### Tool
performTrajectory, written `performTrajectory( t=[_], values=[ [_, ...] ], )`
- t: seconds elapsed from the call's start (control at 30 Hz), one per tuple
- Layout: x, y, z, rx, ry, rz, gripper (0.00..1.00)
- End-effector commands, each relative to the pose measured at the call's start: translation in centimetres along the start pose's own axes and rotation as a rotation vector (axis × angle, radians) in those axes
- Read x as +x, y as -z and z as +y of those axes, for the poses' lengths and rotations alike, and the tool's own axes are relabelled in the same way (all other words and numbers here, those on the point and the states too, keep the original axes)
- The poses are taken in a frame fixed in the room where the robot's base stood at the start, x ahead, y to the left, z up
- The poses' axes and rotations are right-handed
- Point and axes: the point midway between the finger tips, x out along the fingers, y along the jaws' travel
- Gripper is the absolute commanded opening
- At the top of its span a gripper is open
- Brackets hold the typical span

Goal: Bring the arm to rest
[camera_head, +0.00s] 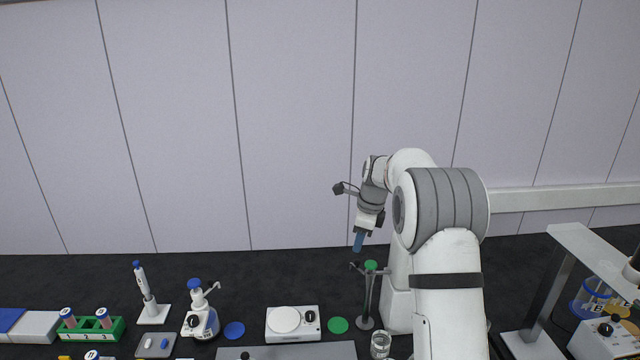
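My arm rises at the right of centre and bends over to the left. My gripper (359,243) points down, in the air above the dark bench (250,280). Its tip looks blue and narrow; I cannot tell whether this is the fingers or something held. Whether the gripper is open or shut is too small to tell. A slim stand (367,300) with a green top is just below and to the right of it in the picture.
A white stirrer plate (292,322), a bottle with a blue cap (200,318), a pipette on a stand (147,295) and a green tube rack (91,330) line the front left. A glass beaker (380,344) is near my arm. A grey-white frame (560,290) stands at right.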

Motion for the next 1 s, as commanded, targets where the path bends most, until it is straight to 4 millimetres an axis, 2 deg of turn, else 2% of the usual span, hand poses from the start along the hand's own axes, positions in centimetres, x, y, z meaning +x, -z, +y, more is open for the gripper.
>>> performTrajectory(
  t=[0.03,0.2,0.33,0.5,0.67,0.8,0.9,1.0],
  values=[
    [-1.2,0.1,1.5,-0.078,0.015,0.003,0.31],
    [-4.8,0.9,7.4,-0.402,0.046,0.032,0.31],
    [-6.7,1.9,12.3,-0.651,0.066,0.06,0.31],
    [-7.9,3.7,19.1,-0.974,0.084,0.104,0.31],
    [-7.7,5.8,25.7,-1.28,0.093,0.153,0.31],
    [-6.6,7.9,31.2,-1.54,0.093,0.2,0.31],
    [-5.5,9.2,34.4,-1.696,0.088,0.23,0.31],
    [-4.5,10.3,36.6,-1.815,0.081,0.255,0.31]
  ],
)
